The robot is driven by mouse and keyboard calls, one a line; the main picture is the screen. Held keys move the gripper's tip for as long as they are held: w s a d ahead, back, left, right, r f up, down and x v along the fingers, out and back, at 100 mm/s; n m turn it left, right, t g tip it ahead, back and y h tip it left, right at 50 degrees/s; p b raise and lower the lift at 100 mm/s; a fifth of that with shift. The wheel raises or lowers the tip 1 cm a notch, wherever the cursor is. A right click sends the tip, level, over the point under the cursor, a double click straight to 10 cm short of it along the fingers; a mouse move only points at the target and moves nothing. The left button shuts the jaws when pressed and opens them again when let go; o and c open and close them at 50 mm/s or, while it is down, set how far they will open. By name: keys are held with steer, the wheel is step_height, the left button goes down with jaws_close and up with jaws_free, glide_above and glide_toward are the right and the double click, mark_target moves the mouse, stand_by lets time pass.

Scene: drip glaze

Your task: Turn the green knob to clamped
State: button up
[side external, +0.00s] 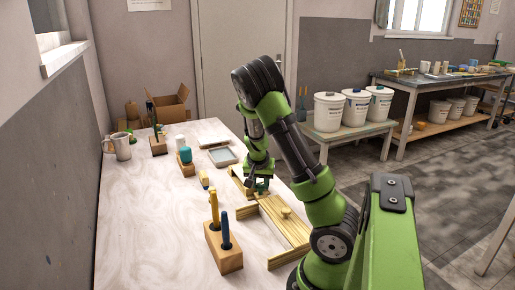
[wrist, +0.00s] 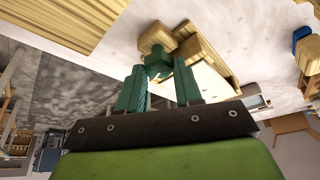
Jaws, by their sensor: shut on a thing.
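My gripper (side external: 262,188) is low over the wooden fixture (side external: 238,184) in the middle of the table. In the wrist view my gripper (wrist: 158,74) has its dark green fingers on both sides of a small green knob (wrist: 157,61), and it is shut on it. The fingers hide part of the knob, and its setting cannot be read. A pale wooden piece (wrist: 154,34) shows just beyond the knob, beside the fixture's wooden rails (wrist: 205,55).
A second wooden frame (side external: 292,236) with a round wooden knob (side external: 286,212) lies nearer the camera. A wooden block (side external: 223,248) holding yellow and blue tools stands left of it. A tray (side external: 222,156) and a mug (side external: 120,147) are farther back. The table's left side is clear.

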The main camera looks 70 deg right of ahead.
steer(key=shift+w+m+g, duration=0.1)
steer(key=shift+m+g, duration=0.6)
steer(key=shift+m, duration=1.2)
steer(key=o, duration=1)
steer(key=shift+o, duration=0.2)
steer(key=v, duration=1.7)
steer(key=shift+w+d, duration=0.1)
